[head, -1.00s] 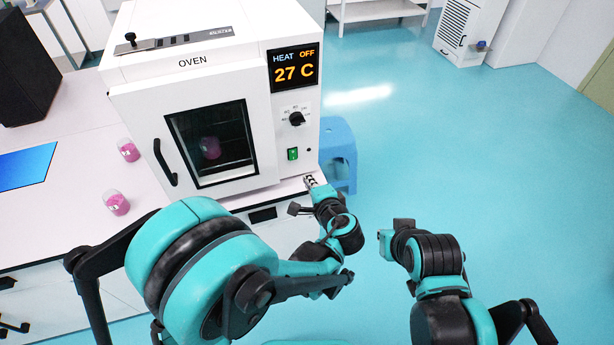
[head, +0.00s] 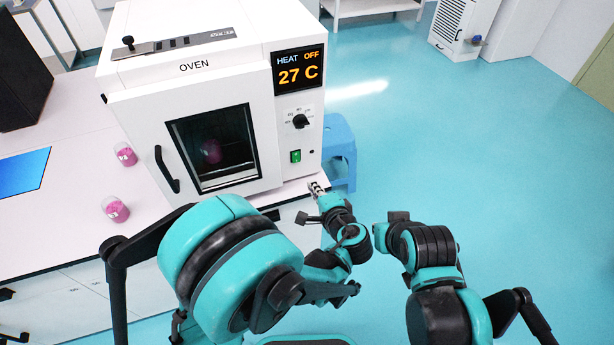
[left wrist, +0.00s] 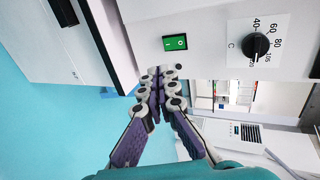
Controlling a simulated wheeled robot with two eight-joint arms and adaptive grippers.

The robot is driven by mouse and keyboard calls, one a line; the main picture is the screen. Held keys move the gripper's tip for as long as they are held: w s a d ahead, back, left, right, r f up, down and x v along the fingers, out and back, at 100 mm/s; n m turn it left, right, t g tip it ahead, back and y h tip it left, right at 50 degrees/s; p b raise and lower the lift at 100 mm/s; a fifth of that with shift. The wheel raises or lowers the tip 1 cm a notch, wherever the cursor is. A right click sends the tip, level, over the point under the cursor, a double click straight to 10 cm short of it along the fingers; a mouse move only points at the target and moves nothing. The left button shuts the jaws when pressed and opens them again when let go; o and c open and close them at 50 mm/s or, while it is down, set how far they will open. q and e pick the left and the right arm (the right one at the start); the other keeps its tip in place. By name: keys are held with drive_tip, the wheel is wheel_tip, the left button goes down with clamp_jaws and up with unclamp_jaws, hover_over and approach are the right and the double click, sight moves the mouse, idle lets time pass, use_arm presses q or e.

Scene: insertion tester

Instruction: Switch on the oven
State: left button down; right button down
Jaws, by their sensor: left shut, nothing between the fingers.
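The white oven (head: 135,115) stands on the bench with its door closed. Its display (head: 299,70) reads HEAT OFF and 27 C. Below it are a black dial (head: 300,121) and a green rocker switch (head: 295,156). In the left wrist view the green switch (left wrist: 175,43) is at top centre and the dial (left wrist: 256,45) is at right. My left gripper (head: 316,187) is shut and empty, below the switch and apart from it in the head view; its fingertips (left wrist: 164,72) show just below the switch in the wrist view. My right gripper (head: 397,217) is over the floor, its fingers not clear.
Two beakers of pink content (head: 126,155) (head: 115,210) stand on the bench (head: 60,220) left of the oven. Another pink container (head: 212,152) shows through the oven window. A blue stool (head: 340,150) stands right of the bench.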

sight(297, 161)
use_arm(q)
drive_tip(key=b+x, duration=0.1)
drive_tip(key=x, duration=0.3)
drive_tip(key=b+x, duration=0.1)
drive_tip(key=x, duration=0.3)
drive_tip(key=b+x, duration=0.1)
drive_tip(key=x, duration=0.3)
drive_tip(key=shift+w+a+r, duration=0.1)
drive_tip(key=shift+w+r, duration=0.05)
drive_tip(key=shift+r, duration=0.2)
drive_tip(key=shift+w+a, duration=0.1)
drive_tip(key=shift+w, duration=0.35)
drive_tip(key=shift+w+a+f+b, duration=0.15)
drive_tip(key=shift+w+f+b, duration=0.15)
drive_tip(key=shift+b, duration=0.2)
drive_tip(key=shift+r, duration=0.3)
